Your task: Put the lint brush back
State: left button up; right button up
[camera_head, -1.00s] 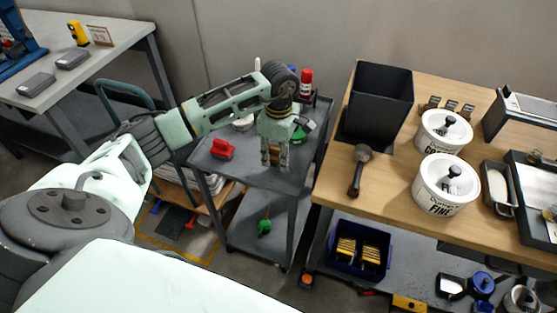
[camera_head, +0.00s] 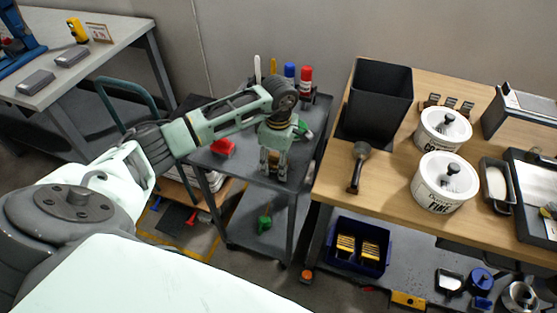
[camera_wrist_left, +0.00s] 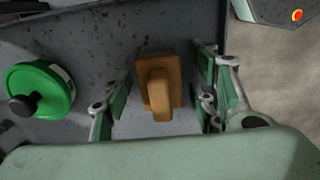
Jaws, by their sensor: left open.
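My left gripper (camera_head: 273,167) is open and points down over the top shelf of the grey cart (camera_head: 245,172). In the left wrist view, a brown, wood-coloured block with a raised handle (camera_wrist_left: 158,92) lies on the grey surface between the two open fingers. It may be the lint brush; I cannot be sure. The fingers stand apart from its sides. My right gripper is not in view.
A green round thing with a black knob (camera_wrist_left: 38,90) lies beside the left finger. A red object (camera_head: 222,147) is left of the gripper; red (camera_head: 305,80) and blue (camera_head: 289,72) upright items stand behind. The wooden table (camera_head: 400,190) with two white tubs adjoins the cart's right.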

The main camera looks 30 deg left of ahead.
aim_at(278, 155)
pick_arm(q)
jog(key=shift+r, duration=0.15)
notch_tip(278, 155, up, 11)
jog(key=shift+r+b, duration=0.1)
jog(key=shift+b, duration=0.65)
jog(key=shift+r, duration=0.45)
